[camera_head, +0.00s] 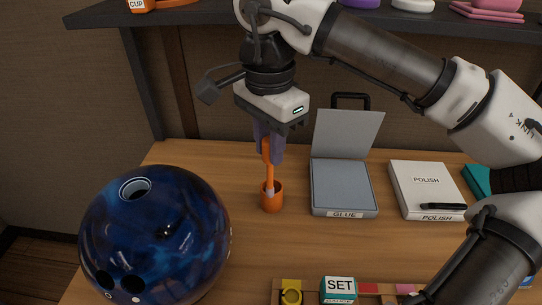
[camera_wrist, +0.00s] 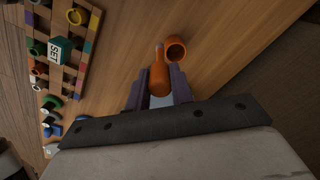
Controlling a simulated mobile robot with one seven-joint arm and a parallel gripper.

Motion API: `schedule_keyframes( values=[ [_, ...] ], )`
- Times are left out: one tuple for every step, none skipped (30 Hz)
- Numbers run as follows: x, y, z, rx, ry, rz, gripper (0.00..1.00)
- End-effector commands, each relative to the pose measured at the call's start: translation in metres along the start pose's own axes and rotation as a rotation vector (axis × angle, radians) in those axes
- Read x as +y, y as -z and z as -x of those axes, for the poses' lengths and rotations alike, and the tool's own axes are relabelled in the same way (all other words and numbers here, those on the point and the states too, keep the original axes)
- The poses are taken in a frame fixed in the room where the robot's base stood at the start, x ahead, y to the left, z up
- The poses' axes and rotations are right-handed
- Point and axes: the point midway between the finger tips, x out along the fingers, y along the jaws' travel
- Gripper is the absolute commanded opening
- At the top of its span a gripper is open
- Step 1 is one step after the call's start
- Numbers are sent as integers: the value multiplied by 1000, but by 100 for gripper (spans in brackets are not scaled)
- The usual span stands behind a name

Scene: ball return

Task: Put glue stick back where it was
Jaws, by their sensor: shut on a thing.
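My gripper (camera_head: 268,150) points down over the table, shut on an orange glue stick (camera_head: 269,172) with a pale lower tip. The stick hangs roughly upright. The wrist view shows it between the fingers (camera_wrist: 159,88). A small orange cup (camera_head: 272,203) stands on the table below. In the head view the tip overlaps the cup's mouth. In the wrist view the tip lies beside the open mouth of the cup (camera_wrist: 176,58), so I cannot tell that it is inside. A grey case labelled GLUE (camera_head: 343,190) stands to the right with its lid raised.
A blue marbled bowling ball (camera_head: 155,235) sits at the left front. A white POLISH box (camera_head: 427,188) with a dark pen-like item lies right of the GLUE case. A SET block (camera_head: 339,288) and coloured board are at the front. A dark shelf (camera_head: 200,16) hangs behind.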

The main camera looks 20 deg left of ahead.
Motion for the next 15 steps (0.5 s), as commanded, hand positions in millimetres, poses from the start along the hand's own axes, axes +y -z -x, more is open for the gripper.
schedule_keyframes(
  values=[
    [-9,8,2,-1,0,-2,0],
    [-14,13,2,-1,-1,-1,0],
    [-20,19,2,-1,0,-2,0],
    [-24,23,2,-1,0,-1,0],
    [-28,27,2,-1,0,0,0],
    [-30,30,-2,0,-2,0,0],
    [-29,29,-9,0,-2,1,0],
    [-29,29,-13,0,-1,1,0],
    [-29,28,-17,0,-1,2,0],
    [-28,29,-20,0,-1,1,0],
    [-28,29,-21,0,-1,1,0],
    [-28,29,-23,0,0,1,0],
    [-28,28,-25,1,0,1,0],
    [-28,28,-27,1,0,1,0],
    [-28,28,-30,0,0,1,0]
  ],
)
